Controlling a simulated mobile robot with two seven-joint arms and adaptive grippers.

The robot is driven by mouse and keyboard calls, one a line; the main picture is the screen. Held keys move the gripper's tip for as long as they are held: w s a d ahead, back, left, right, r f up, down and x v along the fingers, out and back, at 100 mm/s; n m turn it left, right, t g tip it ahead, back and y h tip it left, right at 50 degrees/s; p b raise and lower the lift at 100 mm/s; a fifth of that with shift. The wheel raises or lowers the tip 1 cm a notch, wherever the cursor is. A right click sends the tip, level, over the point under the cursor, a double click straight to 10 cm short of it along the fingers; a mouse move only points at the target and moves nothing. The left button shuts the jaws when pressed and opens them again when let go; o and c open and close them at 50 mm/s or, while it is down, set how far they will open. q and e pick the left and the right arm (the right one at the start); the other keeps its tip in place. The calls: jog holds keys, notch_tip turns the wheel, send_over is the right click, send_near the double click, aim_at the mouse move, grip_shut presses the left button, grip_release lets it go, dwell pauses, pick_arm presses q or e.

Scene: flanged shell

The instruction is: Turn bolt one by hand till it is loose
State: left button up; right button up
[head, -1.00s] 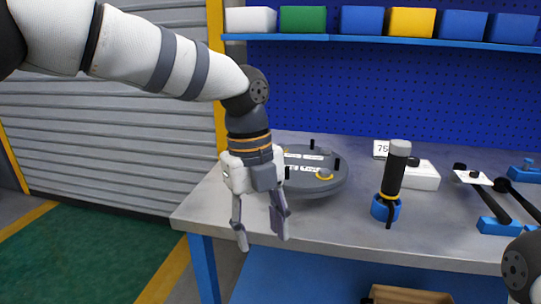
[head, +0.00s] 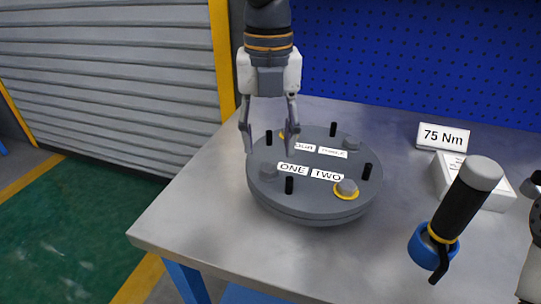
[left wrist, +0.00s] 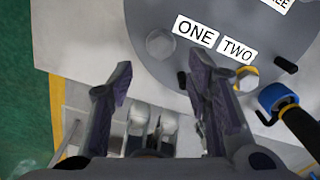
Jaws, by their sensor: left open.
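Bolt one (head: 268,171) is a grey hex head at the left edge of the round grey flange cover (head: 310,213), beside the label ONE (head: 292,168). It also shows in the left wrist view (left wrist: 160,44), above the gap between my fingertips. My left gripper (head: 270,151) points down over the left part of the cover. It is open and empty, its fingers spread in the left wrist view (left wrist: 162,70). The bolt head lies between the two fingers in line of sight but appears apart from them.
Bolt two (head: 347,187) has a yellow ring. Several black pins (head: 289,185) stand up from the cover. A 75 Nm sign (head: 443,137) stands behind. The table's left front (head: 180,225) is clear.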

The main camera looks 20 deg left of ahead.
aim_at(270, 169)
pick_arm(q)
notch_tip(270, 169, down, 5)
jog(key=shift+w+f, duration=0.1)
jog(key=shift+f, duration=0.05)
pick_arm(e)
jog(key=shift+w+r, duration=0.1)
jog(key=shift+w, duration=0.15)
pick_arm(q)
jog(key=shift+c, duration=0.2)
grip_shut()
